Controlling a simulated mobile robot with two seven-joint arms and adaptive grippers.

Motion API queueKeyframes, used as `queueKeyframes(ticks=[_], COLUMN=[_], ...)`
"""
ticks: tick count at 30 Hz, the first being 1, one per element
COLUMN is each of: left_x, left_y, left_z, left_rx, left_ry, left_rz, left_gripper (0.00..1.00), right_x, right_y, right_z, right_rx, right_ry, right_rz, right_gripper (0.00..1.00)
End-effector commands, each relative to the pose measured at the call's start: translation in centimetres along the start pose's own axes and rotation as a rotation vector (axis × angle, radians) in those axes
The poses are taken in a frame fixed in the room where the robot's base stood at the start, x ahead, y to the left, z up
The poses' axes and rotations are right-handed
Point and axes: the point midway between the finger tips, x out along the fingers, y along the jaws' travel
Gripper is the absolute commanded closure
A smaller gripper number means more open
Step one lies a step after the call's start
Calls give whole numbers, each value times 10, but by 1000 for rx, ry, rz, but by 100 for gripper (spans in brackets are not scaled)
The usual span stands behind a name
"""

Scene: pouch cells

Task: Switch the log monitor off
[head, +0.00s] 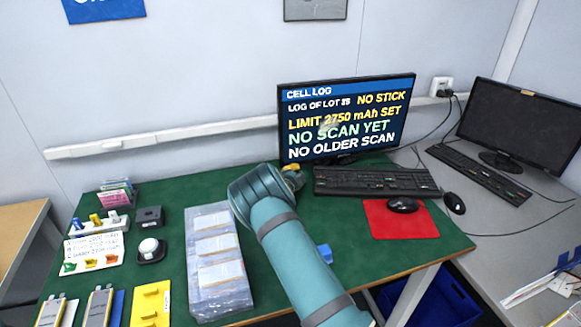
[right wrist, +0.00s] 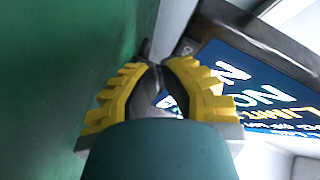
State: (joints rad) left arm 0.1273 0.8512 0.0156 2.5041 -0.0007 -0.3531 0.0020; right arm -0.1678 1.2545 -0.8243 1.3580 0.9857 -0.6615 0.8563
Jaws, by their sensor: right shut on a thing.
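The log monitor (head: 345,118) stands at the back of the green table, its screen lit with "CELL LOG", "NO STICK", "LIMIT 2750 mAh SET" and "NO SCAN YET". Its lit screen also shows tilted at the right of the right wrist view (right wrist: 265,85). My right gripper (head: 293,170) is at the monitor's lower left corner, mostly hidden by my own arm. In the right wrist view its yellow-ribbed fingers (right wrist: 160,70) are closed together, with a small dark thing at their tips that I cannot make out. I cannot see a switch. My left gripper is not in view.
A keyboard (head: 372,182) and a mouse (head: 403,205) on a red mat (head: 408,228) lie to the right. A clear tray (head: 196,250) of pouches is left of my arm. A second, dark monitor (head: 522,122) stands on the grey desk.

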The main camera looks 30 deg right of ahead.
Motion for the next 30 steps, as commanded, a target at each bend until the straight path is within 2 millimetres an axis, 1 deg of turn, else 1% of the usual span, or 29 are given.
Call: queueKeyframes(ticks=[23,30], left_x=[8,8], left_y=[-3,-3], left_z=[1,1], left_rx=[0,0], left_ry=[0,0], left_rz=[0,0], left_gripper=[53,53], right_x=[6,6], right_y=[-2,-3], right_z=[3,3], right_rx=[0,0], right_ry=[0,0], right_rz=[0,0], right_gripper=[100,100])
